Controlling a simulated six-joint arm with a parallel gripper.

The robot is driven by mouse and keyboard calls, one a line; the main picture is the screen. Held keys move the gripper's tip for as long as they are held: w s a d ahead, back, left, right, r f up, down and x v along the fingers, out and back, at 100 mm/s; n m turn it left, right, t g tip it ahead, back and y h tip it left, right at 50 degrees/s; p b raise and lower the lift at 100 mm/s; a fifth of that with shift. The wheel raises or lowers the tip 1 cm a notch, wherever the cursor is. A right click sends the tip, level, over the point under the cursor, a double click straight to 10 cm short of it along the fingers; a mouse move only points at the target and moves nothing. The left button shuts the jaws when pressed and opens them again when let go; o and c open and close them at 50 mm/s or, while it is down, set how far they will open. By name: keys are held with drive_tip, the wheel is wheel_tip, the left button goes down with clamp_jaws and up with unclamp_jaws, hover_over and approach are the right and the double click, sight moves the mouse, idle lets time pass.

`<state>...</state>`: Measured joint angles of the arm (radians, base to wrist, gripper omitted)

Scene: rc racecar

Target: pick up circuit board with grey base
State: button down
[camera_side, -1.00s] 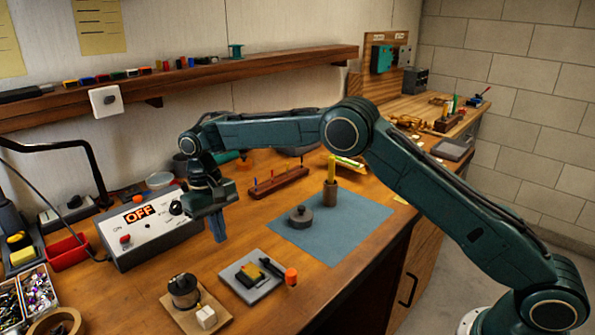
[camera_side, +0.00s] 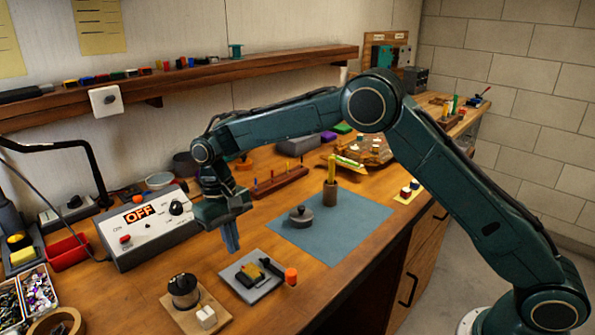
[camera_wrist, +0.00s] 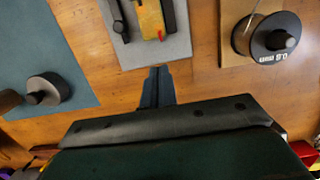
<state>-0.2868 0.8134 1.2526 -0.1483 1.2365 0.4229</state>
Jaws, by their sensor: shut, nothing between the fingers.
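The circuit board with grey base (camera_side: 231,270) lies flat on the wooden bench. It carries a yellow part and black parts, and a small orange piece shows at its right edge in the side view. In the wrist view, the grey base (camera_wrist: 180,46) is at the top middle, cut off by the frame edge. My gripper (camera_side: 231,247) points down just behind the board in the side view, empty and apart from it. In the wrist view, my gripper's fingertips (camera_wrist: 159,71) are together just below the base's near edge.
A tan board (camera_side: 186,322) with a dark spool and white cube sits beside the grey base; its spool (camera_wrist: 270,40) shows at the wrist view's upper right. A blue mat (camera_side: 335,250) holds a dark round weight (camera_side: 301,217) and a cup. A control box (camera_side: 150,235) stands left.

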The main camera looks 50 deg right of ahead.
sight(257, 273)
drive_tip(key=shift+s, duration=3.7)
drive_tip(key=shift+f, duration=0.9)
drive_tip(key=shift+w, duration=1.8)
drive_tip(key=shift+r, duration=0.7)
